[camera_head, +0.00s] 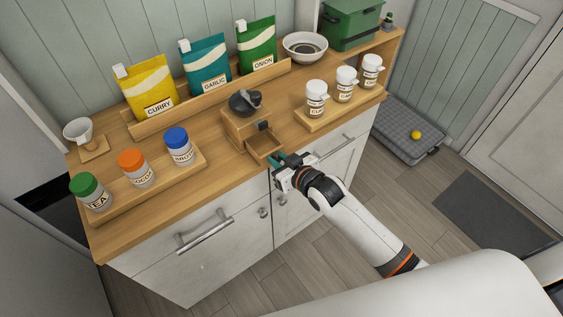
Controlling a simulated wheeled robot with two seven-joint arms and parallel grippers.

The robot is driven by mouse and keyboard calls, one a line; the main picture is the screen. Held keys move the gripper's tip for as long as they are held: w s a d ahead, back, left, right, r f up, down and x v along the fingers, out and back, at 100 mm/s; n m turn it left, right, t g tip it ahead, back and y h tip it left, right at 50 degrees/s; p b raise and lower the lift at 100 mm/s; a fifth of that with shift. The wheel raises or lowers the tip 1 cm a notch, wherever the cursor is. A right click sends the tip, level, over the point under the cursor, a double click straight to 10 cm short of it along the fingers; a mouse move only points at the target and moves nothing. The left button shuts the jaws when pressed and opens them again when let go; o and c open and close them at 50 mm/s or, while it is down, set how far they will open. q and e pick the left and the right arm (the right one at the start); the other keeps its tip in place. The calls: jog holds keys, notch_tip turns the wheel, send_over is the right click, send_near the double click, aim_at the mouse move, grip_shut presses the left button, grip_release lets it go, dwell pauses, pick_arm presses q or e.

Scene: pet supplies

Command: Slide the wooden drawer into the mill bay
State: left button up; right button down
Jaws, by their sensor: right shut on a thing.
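The wooden mill (246,122) with a dark top stands in the middle of the wooden counter. Its small wooden drawer (264,146) sticks out at the front of the mill toward the counter's front edge. How far it sits inside the bay is hard to tell. My right gripper (278,161) is at the drawer's front end and is shut on the drawer. The fingertips partly cover that end. My left gripper is not in view.
Jars on a wooden tray (150,190) stand to the left. White canisters (316,98) stand on a board to the right. Curry (151,90), garlic and onion pouches stand behind, beside a bowl (305,46). The counter (215,193) is bare left of the drawer.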

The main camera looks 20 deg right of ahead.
jog(key=shift+w+a+b, duration=0.35)
jog(key=shift+w+a, duration=0.1)
jog(key=shift+w, duration=0.7)
jog(key=shift+w+a+b, duration=0.35)
jog(key=shift+w+a, duration=0.05)
jog(key=shift+w, duration=0.8)
jog(key=shift+w+a+b, duration=0.35)
jog(key=shift+w+a, duration=0.1)
jog(key=shift+w, duration=0.7)
jog(key=c, duration=1.2)
grip_release()
jog(key=shift+o, duration=0.2)
jog(key=shift+s, duration=0.1)
jog(key=v, duration=1.2)
jog(key=shift+b, duration=0.45)
